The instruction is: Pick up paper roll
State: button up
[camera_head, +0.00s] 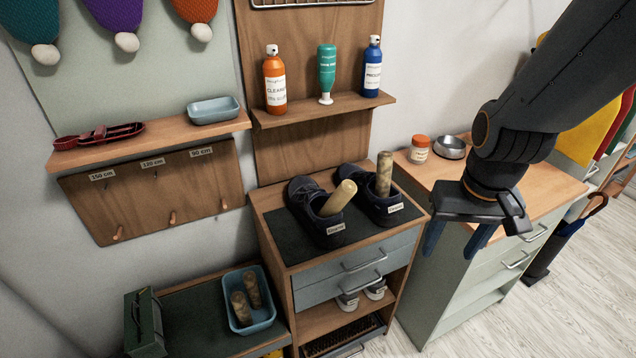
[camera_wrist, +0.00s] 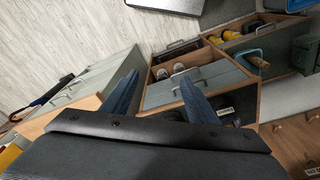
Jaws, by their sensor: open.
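A cream roll (camera_head: 339,198) stands tilted in the opening of the left dark shoe (camera_head: 316,222) on the cabinet. A brown mottled roll (camera_head: 384,174) stands nearly upright in the right dark shoe (camera_head: 380,208). Two more mottled rolls, a left one (camera_head: 240,308) and a right one (camera_head: 252,289), stand in a blue tray (camera_head: 268,328) at lower left. My gripper (camera_head: 456,242) is open and empty, its blue fingers pointing down, to the right of the shoes and apart from them. In the wrist view its fingers (camera_wrist: 159,78) are spread with nothing between them.
A cabinet with a wooden top (camera_head: 560,183) stands at right, bearing an orange-lidded jar (camera_head: 419,150) and a metal bowl (camera_head: 449,147). A shelf (camera_head: 322,109) with bottles hangs above the shoes. A green box (camera_head: 144,325) is beside the tray. Floor (camera_head: 590,290) at right is clear.

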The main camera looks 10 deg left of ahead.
aim_at(344, 191)
jog(key=z, duration=0.05)
jog(key=k, duration=1.1)
jog(key=u, duration=0.45)
jog(key=i, duration=1.15)
jog(key=u, duration=0.05)
